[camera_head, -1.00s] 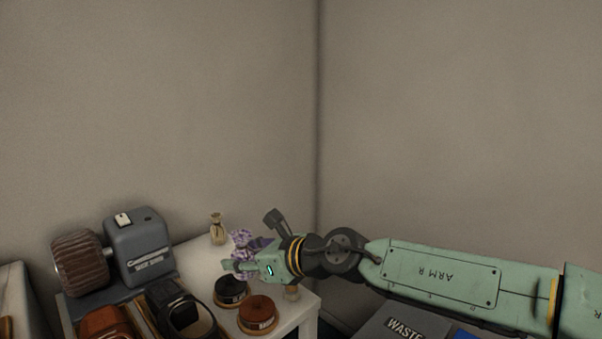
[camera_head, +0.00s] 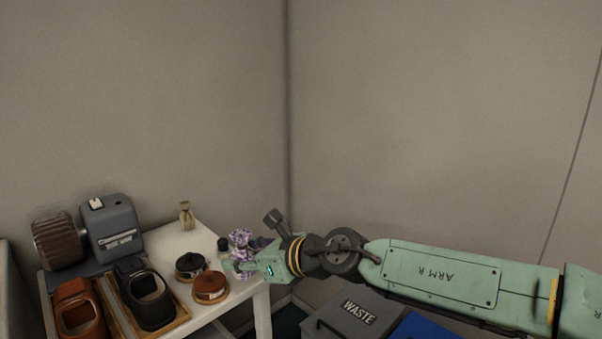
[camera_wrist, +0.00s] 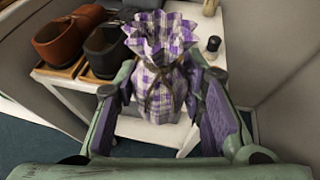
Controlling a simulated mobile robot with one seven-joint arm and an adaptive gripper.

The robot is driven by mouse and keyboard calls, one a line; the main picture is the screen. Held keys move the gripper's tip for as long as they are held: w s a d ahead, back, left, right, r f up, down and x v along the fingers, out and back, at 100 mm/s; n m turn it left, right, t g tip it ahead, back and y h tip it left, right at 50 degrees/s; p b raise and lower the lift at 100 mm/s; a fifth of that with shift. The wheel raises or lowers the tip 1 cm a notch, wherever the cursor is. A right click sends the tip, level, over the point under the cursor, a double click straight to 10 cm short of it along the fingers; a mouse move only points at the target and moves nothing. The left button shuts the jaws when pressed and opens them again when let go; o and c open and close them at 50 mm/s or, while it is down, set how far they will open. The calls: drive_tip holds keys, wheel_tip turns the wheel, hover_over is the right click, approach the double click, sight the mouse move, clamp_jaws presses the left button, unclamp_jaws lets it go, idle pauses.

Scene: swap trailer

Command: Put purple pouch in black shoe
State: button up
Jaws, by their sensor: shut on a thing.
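The purple pouch (camera_wrist: 160,85) is white and purple checked, with a frilled top and a dark tie round its neck. My gripper (camera_head: 250,262) is shut on it, with a purple-padded finger on each side in the wrist view (camera_wrist: 165,115). In the head view the pouch (camera_head: 240,242) shows at the gripper's tip by the right edge of the white table. The black shoe (camera_head: 148,298) stands on a wooden tray to the left, its opening facing up. It also shows in the wrist view (camera_wrist: 104,50), left of the pouch and partly hidden by it.
A brown shoe (camera_head: 78,305) stands left of the black one. Two round tins, black-lidded (camera_head: 190,264) and brown (camera_head: 210,286), lie between the shoe and my gripper.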

drive_tip(key=w+d+f+m+t+h+b, duration=0.1)
drive_tip(key=w+d+f+m+t+h, duration=0.15)
drive_tip(key=d+f, duration=0.4)
drive_tip(key=w+d+f+m+t+h, duration=0.1)
drive_tip(key=w+d+f+m, duration=0.2)
drive_tip(key=f, duration=0.7)
drive_tip(key=s+f+m+t+h, duration=0.1)
drive_tip(key=s+f+h, duration=0.1)
drive_tip(key=f, duration=1)
drive_tip(key=s+d+f+m+t+h+b, duration=0.1)
drive_tip(key=s+f, duration=0.2)
drive_tip(key=f, duration=0.9)
drive_tip(key=shift+s+d+h, duration=0.2)
drive_tip(key=shift+d+h, duration=0.1)
drive_tip(key=shift+h, duration=0.05)
drive_tip(key=shift+m, duration=0.25)
